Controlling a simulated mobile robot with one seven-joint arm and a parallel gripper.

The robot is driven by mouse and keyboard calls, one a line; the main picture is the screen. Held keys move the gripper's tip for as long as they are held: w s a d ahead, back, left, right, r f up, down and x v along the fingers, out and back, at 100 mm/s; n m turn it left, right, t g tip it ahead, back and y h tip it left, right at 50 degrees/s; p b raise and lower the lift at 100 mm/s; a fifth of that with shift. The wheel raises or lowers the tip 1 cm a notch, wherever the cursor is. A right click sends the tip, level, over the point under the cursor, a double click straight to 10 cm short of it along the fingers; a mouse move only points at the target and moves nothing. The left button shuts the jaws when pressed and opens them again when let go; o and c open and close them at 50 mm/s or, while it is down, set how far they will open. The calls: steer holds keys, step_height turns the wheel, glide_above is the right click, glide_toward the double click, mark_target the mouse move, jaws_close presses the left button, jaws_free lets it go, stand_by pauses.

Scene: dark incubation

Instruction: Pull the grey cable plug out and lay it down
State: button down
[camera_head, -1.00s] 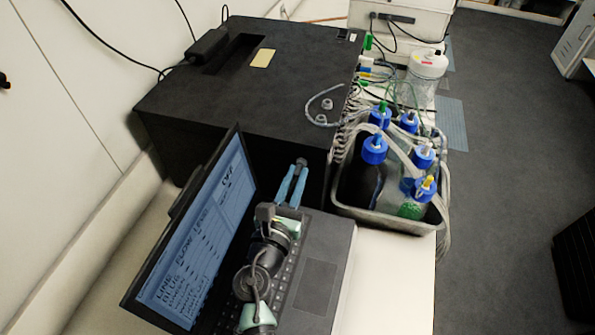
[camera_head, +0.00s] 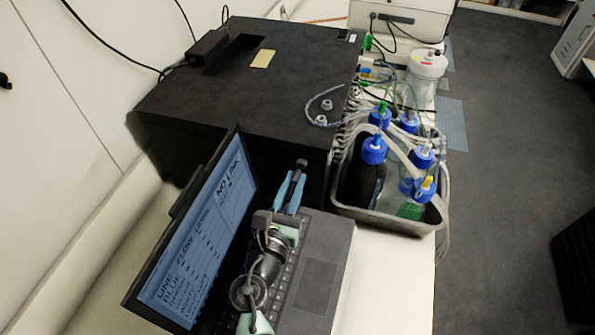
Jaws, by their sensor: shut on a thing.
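My gripper (camera_head: 297,176), with two blue fingers, is over the laptop's keyboard end, in front of the dark box. It is shut on a small dark grey piece at its fingertips, the grey cable plug (camera_head: 301,162). The plug's cable and its socket cannot be made out. The open laptop (camera_head: 319,271) stands on the pale bench, partly behind my arm. Its screen (camera_head: 196,243) shows large text that looks like "NO LINK".
A large black box (camera_head: 240,80) stands behind the laptop, with a yellow note (camera_head: 263,58) and small rings on top. A grey tray (camera_head: 385,219) with blue-capped bottles and tubing stands to the right. The pale bench (camera_head: 392,285) is bare in front of the tray.

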steer(key=shift+v, duration=2.25)
